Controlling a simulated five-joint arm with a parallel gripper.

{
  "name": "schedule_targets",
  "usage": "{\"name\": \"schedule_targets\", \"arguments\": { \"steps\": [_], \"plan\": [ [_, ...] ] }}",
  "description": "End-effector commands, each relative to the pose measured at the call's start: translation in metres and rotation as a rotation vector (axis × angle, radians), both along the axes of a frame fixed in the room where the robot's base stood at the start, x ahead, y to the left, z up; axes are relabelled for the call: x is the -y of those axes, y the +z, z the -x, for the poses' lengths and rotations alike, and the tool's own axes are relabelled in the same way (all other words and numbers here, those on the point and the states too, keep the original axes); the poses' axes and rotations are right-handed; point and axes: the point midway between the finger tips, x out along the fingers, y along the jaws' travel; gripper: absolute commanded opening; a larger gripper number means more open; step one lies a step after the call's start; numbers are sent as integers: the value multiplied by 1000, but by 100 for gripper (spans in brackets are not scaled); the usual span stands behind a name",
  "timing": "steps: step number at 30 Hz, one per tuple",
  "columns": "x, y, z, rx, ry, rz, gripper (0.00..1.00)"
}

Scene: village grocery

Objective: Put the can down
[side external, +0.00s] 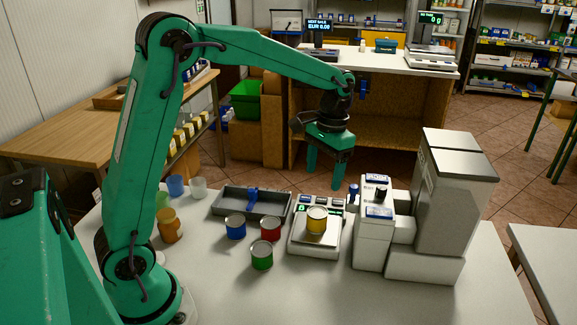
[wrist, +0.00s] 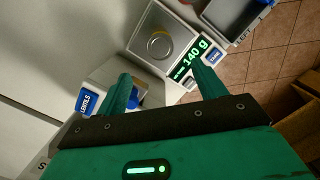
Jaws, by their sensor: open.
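A can with a yellow band (side external: 316,222) stands upright on the pan of the scale (side external: 302,250). In the wrist view the same can (wrist: 158,47) shows as a grey round top on the scale plate (wrist: 150,22), and the display (wrist: 193,54) reads 140 g. My gripper (side external: 327,180) hangs above and behind the scale, its two green fingers pointing down. It is open with nothing between the fingers, clear of the can. In the wrist view the fingers (wrist: 162,80) stand wide apart.
Blue (side external: 235,228), red (side external: 270,230) and green (side external: 262,257) cans stand left of the scale. A dark tray (side external: 228,207) lies behind them. A tall dispenser (side external: 375,235) stands close right of the scale, before a grey machine (side external: 450,210). An orange jar (side external: 169,226) and cups stand at the left.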

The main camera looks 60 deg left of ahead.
Motion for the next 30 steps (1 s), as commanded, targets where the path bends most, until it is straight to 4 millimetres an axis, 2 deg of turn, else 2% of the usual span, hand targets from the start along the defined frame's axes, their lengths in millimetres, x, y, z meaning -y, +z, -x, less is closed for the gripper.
{"name": "schedule_targets", "arguments": {
  "steps": [8, 18, 30],
  "plan": [
    [3, 29, 28, 85, -5, -3, 70],
    [8, 63, 85, 241, -12, -6, 70],
    [12, 77, 153, 424, -21, -9, 70]
  ]
}}
